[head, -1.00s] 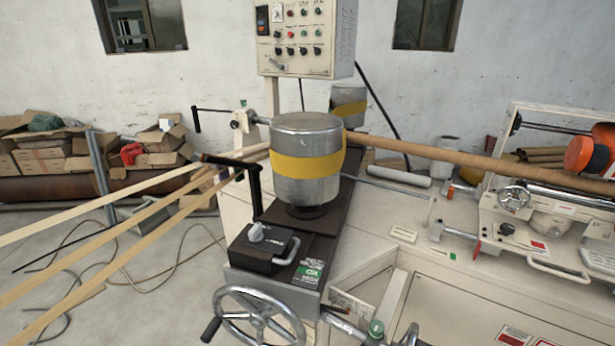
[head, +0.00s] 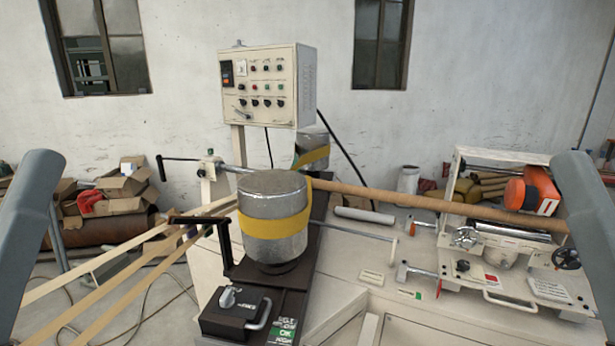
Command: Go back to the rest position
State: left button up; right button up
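The spiral winder stands in front of me in the head view. Its metal drum (head: 273,215) with a yellow band stands upright on the dark machine bed. A long brown tube (head: 420,205) runs from behind the drum to the right-hand carriage (head: 510,250). Two grey-blue links of my own arms rise at the left and right edges of the view. Both of my grippers are outside the view, so their state is hidden.
A control box (head: 267,85) stands on a post behind the drum. Pale strips (head: 130,262) run from the lower left to the winder. A crank handle (head: 225,240) sticks up left of the drum. Cardboard boxes (head: 125,185) lie at the left wall.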

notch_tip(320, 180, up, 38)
jog(key=p, duration=3.4)
jog(key=shift+p, duration=0.4)
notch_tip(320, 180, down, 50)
jog(key=b, duration=4.9)
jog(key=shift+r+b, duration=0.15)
jog(key=shift+b, duration=0.2)
